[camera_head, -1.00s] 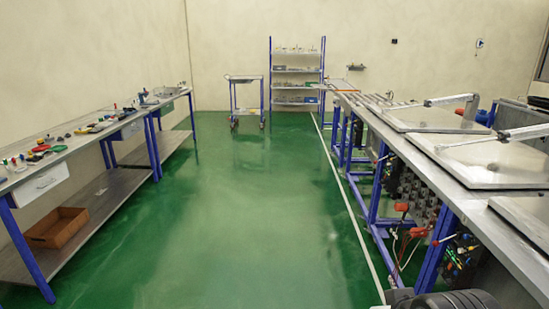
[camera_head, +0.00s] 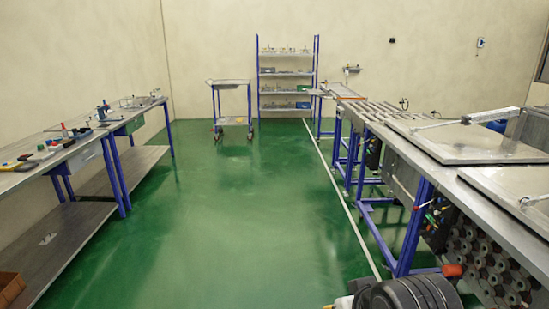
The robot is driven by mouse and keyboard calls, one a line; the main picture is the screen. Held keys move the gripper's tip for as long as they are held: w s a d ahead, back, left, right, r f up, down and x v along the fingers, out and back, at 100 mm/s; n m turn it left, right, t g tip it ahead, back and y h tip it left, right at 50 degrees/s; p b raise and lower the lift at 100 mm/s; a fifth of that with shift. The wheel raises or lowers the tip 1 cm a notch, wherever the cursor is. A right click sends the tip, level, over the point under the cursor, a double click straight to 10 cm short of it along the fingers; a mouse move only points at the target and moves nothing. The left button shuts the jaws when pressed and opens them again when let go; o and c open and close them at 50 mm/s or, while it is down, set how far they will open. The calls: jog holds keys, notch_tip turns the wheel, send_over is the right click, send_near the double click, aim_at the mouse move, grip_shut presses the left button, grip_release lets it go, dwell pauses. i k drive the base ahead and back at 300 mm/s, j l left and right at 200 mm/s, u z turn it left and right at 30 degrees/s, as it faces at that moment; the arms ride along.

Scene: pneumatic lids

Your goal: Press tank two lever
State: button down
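Two large grey tank lids lie on the right bench, a farther one (camera_head: 475,140) and a nearer one (camera_head: 515,192) cut off by the right edge. A pale lid arm (camera_head: 435,124) lies over the farther lid. A red lever handle (camera_head: 452,270) sticks out below the bench front at lower right. Small coloured handles (camera_head: 430,217) show on the bench front farther back. I cannot tell which lever belongs to tank two. A dark rounded body at the bottom edge, right of centre, appears to be part of my arm. My gripper's fingers are not in view.
The green floor (camera_head: 225,220) is clear down the middle. A tool bench (camera_head: 75,150) runs along the left. A trolley (camera_head: 230,82) and a shelf rack (camera_head: 287,72) stand at the back. Blue bench legs (camera_head: 415,230) and several round cylinder ends (camera_head: 490,260) line the right.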

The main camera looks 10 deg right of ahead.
aim_at(416, 208)
jog(key=i+j+z, duration=0.1)
jog(key=i+z, duration=0.3)
jog(key=i+j+z, duration=0.35)
jog(key=i, duration=0.25)
jog(key=i+j+z, duration=0.8)
jog(key=i+j, duration=0.1)
jog(key=j, duration=0.05)
